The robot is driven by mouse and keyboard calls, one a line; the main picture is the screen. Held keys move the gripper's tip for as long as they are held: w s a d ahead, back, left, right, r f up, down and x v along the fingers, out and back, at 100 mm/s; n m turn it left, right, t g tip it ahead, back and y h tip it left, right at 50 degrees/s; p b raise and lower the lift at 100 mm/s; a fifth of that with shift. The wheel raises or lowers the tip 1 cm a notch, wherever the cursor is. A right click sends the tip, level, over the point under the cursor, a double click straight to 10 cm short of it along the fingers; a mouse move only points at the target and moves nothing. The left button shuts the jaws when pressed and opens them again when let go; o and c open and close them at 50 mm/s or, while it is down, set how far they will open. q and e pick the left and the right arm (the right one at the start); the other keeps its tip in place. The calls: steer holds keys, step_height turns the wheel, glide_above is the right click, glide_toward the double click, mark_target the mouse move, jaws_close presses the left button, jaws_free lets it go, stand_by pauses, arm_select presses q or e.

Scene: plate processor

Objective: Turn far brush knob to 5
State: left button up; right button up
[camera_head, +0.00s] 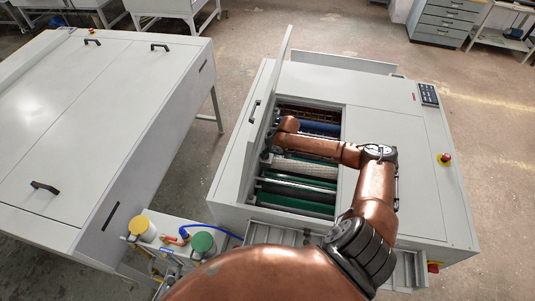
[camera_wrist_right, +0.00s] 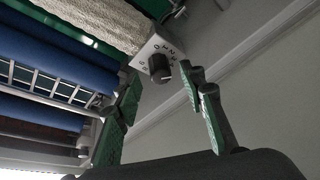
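The plate processor (camera_head: 385,100) stands with its lid (camera_head: 268,95) raised, and my right arm reaches into its opening. In the right wrist view a black round knob (camera_wrist_right: 160,68) sits on a light dial plate (camera_wrist_right: 147,50) with dark digits, some hard to read. My right gripper (camera_wrist_right: 160,82) is open, with its green-padded fingers apart on either side of the knob in the picture. I see no clear contact with the knob. In the head view my arm hides the right gripper and the knob. My left gripper is not in view.
Blue rollers (camera_wrist_right: 45,70) and a pale textured roller (camera_wrist_right: 105,18) lie beside the knob in the wrist view. A wall with a ledge (camera_wrist_right: 240,60) runs along the right. A second grey machine (camera_head: 110,105) and coloured-cap bottles (camera_head: 203,243) stand to the left.

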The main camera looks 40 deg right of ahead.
steer(key=shift+v, duration=2.95)
steer(key=shift+w+d+f+b, duration=0.1)
steer(key=shift+d+b, duration=0.1)
steer(key=shift+b, duration=0.1)
steer(key=shift+c, duration=1.4)
steer(key=shift+w+a+f+n+g+y+b, duration=0.1)
steer(key=shift+w+f+n+g+y+b, duration=0.4)
steer(key=shift+f+n+b, duration=1.15)
steer(key=shift+w+a+f+n+g+y+b, duration=0.1)
steer(key=shift+w+f+n+g+y+b, duration=0.4)
steer(key=shift+n+b, duration=1.9)
steer(key=shift+w+f+n+g+y+b, duration=0.2)
steer(key=shift+w+f+n+y+b, duration=0.4)
steer(key=shift+f+n+b, duration=1.35)
steer(key=shift+r+n, duration=0.3)
steer(key=shift+r, duration=0.2)
steer(key=shift+c, duration=0.4)
jaws_close()
